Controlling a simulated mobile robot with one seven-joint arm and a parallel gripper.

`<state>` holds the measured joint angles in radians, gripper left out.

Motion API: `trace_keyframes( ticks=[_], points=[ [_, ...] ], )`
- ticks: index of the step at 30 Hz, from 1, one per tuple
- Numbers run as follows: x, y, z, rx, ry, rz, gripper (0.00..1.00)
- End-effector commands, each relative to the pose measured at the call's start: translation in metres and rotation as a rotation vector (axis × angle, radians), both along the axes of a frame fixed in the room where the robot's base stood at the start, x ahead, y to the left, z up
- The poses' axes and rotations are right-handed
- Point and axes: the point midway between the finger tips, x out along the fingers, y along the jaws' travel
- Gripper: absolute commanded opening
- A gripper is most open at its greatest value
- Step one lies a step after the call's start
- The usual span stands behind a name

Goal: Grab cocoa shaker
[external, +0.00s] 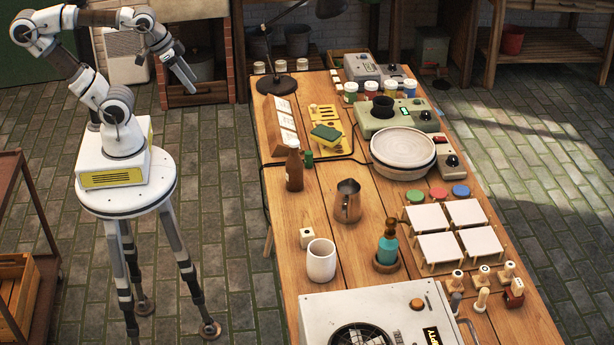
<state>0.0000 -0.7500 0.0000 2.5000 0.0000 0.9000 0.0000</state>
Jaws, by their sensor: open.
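My gripper (186,80) hangs in the air at the upper left, over the floor and left of the wooden table (325,255). It is open, with nothing seen between its fingers, and well apart from everything on the table. No thing is clearly labelled as the cocoa shaker. A small dark brown bottle-like container (294,170) stands upright near the table's left edge and may be it; I cannot tell for certain. Its front side is unobstructed.
A metal pitcher (347,203), a white cup (321,262) and a teal bottle (387,248) stand nearer the camera. Bare wood surrounds the pitcher.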

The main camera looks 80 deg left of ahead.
Motion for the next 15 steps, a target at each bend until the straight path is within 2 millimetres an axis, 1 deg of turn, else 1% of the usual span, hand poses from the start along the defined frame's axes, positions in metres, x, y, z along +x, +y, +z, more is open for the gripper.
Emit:
trace_keyframes(
  ticks=[8, 10, 11, 13, 14, 15],
  points=[
    [0.000, 0.000, -0.001, -0.001, 0.000, 0.000, 0.71],
    [0.004, -0.003, -0.006, -0.011, -0.005, 0.001, 0.71],
    [0.007, -0.004, -0.010, -0.020, -0.011, 0.002, 0.71],
    [0.020, -0.012, -0.024, -0.059, -0.031, 0.009, 0.71],
    [0.027, -0.017, -0.032, -0.081, -0.044, 0.014, 0.71],
    [0.039, -0.024, -0.044, -0.117, -0.065, 0.024, 0.71]
  ],
)
